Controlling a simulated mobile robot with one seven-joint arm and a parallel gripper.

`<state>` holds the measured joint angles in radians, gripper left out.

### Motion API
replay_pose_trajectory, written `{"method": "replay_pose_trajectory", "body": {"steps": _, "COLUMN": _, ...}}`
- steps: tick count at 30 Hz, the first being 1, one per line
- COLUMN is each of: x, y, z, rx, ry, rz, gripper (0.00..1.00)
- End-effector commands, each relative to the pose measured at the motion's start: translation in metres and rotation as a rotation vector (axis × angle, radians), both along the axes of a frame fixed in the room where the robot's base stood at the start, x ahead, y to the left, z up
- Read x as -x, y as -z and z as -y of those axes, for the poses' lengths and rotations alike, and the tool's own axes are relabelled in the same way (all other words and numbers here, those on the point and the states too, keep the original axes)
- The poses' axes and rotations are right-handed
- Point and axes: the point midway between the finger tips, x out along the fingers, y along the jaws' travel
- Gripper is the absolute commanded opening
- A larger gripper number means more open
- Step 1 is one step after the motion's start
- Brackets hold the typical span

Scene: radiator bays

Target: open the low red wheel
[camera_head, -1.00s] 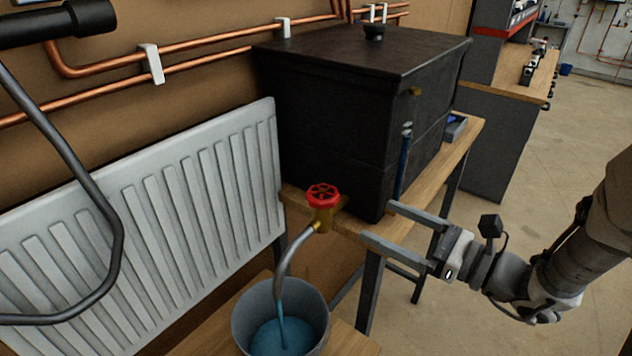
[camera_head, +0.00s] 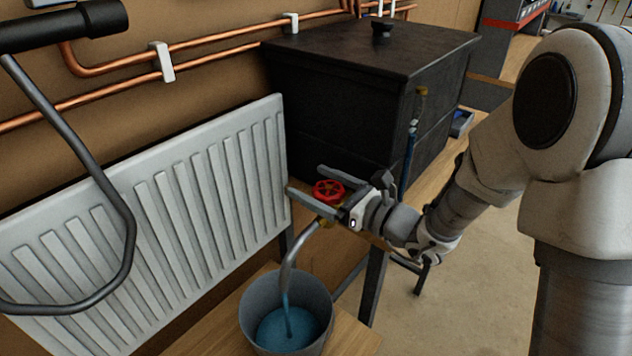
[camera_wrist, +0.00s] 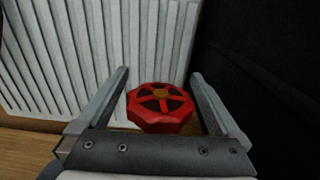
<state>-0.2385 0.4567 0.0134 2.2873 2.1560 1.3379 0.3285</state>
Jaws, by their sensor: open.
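My gripper (camera_head: 305,184) is open, with one finger on each side of the wheel. The wrist view shows a gap on both sides of the wheel (camera_wrist: 158,78). A curved spout (camera_head: 292,255) runs down from the valve, and blue water pours from it into a grey bucket (camera_head: 262,290). My gripper partly hides the valve body.
A white ribbed radiator (camera_head: 215,170) stands left of the wheel. The black tank (camera_head: 345,110) stands close behind my gripper. Copper pipes (camera_head: 110,86) run along the wall. A dark bent tube (camera_head: 100,170) crosses the left side of the view.

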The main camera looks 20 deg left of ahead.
Motion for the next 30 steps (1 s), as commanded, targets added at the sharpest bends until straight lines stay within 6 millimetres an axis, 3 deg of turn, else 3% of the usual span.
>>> {"method": "replay_pose_trajectory", "body": {"steps": 7, "x": -0.0003, "y": 0.0002, "z": -0.0007, "rx": 0.000, "ry": 0.000, "rz": 0.000, "gripper": 1.00}}
{"method": "replay_pose_trajectory", "body": {"steps": 21, "x": -0.0001, "y": 0.0001, "z": -0.0004, "rx": 0.000, "ry": 0.000, "rz": 0.000, "gripper": 0.18}}
{"method": "replay_pose_trajectory", "body": {"steps": 30, "x": 0.0012, "y": 0.0001, "z": -0.0014, "rx": -0.002, "ry": -0.101, "rz": 0.003, "gripper": 0.18}}
